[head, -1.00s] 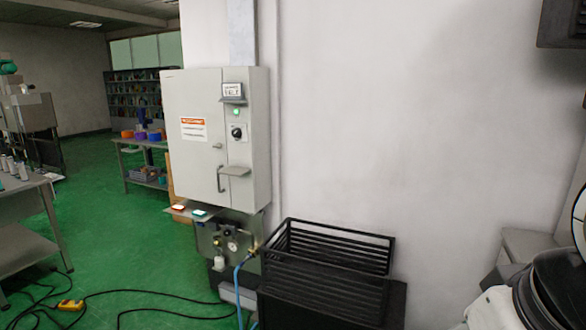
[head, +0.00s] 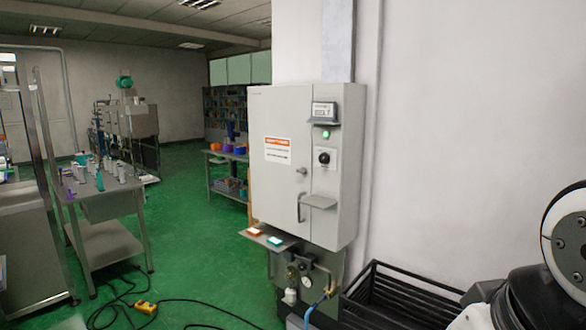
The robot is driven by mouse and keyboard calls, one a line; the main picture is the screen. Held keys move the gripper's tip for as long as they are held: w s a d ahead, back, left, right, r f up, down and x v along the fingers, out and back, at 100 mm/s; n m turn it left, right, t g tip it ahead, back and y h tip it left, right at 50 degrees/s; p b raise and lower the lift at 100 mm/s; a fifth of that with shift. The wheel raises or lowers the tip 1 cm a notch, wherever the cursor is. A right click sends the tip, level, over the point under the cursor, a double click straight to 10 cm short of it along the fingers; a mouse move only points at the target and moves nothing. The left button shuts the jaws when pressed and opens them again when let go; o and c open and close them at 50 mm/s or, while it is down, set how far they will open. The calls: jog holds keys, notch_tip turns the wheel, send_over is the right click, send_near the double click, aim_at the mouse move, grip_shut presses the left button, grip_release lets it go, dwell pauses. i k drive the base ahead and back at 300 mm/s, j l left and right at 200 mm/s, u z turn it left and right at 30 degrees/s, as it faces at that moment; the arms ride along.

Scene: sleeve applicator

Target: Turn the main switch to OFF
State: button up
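A light grey electrical cabinet (head: 285,190) is fixed to the white wall near the middle of the head view. Its right-hand panel carries a small display (head: 324,112), a lit green lamp (head: 326,134) and a black rotary switch (head: 324,157) on a pale plate. The switch is too small to tell its position. A door handle (head: 300,200) and a small shelf (head: 319,202) are below it. Part of my arm shows at the right edge, well apart from the cabinet. My gripper is not in view.
A black slatted crate (head: 400,300) stands at the wall, right of the cabinet. Below the cabinet are a small ledge (head: 262,238), gauges and a blue hose (head: 311,312). Cables and a yellow box (head: 144,307) lie on the green floor. A metal table (head: 105,240) stands at left.

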aim_at(324, 159)
jog(key=i+j+u, duration=0.2)
jog(key=i+u, duration=0.15)
jog(key=i, duration=0.35)
jog(key=i+u, duration=0.4)
jog(key=i, duration=0.35)
